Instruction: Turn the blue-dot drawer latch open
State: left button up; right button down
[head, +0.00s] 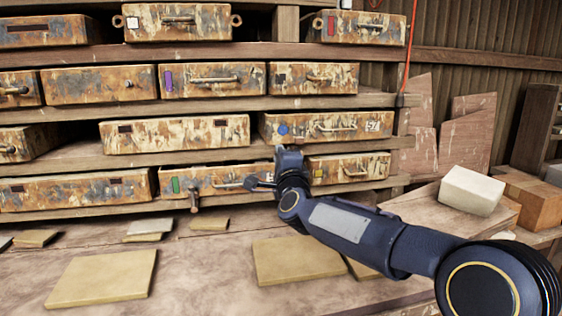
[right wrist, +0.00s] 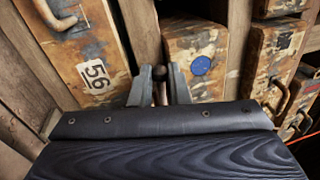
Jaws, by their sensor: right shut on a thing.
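The blue-dot drawer (head: 300,128) is a rusty, paint-worn box on the third shelf row down, with a curved handle and a blue dot at its left. In the right wrist view the blue dot (right wrist: 201,66) is just right of my fingers. My right gripper (head: 262,180) reaches in from the right, just below that drawer's left end. In the right wrist view my right gripper (right wrist: 160,92) is shut on a brown, knob-ended latch (right wrist: 160,74) beside the blue-dot drawer. In the head view my gripper hides this latch. My left gripper is not in view.
The green-marked drawer (head: 205,181) lies just below, with another latch (head: 194,198) hanging at its front. A purple-marked drawer (head: 212,80) is above. Flat tan tiles (head: 103,277) lie on the bench. A pale block (head: 471,190) stands at the right beyond my arm.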

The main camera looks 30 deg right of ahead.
jog(key=shift+f+n+b, duration=0.3)
jog(key=shift+n, duration=0.3)
jog(key=shift+y, duration=0.3)
jog(key=c, duration=1.5)
grip_release()
jog(key=shift+c, duration=0.2)
jog(key=v, duration=0.8)
jog(key=shift+b, duration=0.4)
jog(key=shift+f, duration=0.1)
